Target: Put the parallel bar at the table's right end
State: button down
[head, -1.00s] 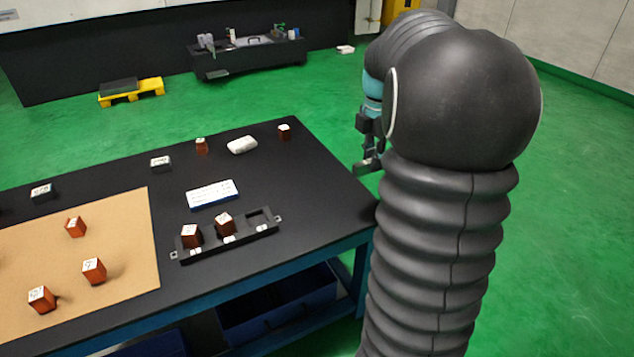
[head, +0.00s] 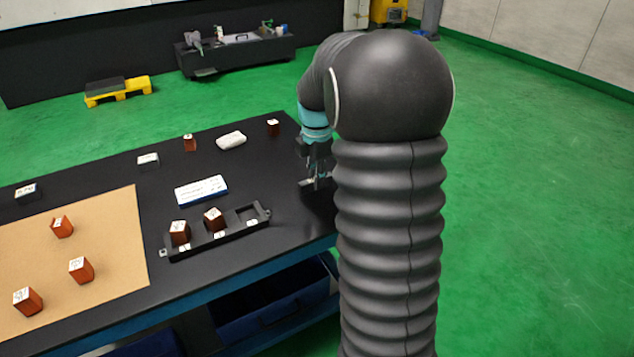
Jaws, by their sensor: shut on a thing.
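My gripper (head: 318,183) is above the right end of the black table (head: 285,222), partly hidden behind my own arm. It is shut on a small grey metallic piece, which looks like the parallel bar (head: 322,181). Most of this piece is hidden or too small to make out. I cannot tell whether it touches the table top.
A dark tray (head: 205,242) with red-brown blocks in two pockets and an empty right pocket lies left of my gripper. A tan mat (head: 110,250) holds several blocks.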

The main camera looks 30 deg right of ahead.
jog(key=shift+f, duration=0.7)
jog(key=shift+f, duration=0.2)
jog(key=c, duration=1.1)
grip_release()
jog(key=shift+r, duration=0.1)
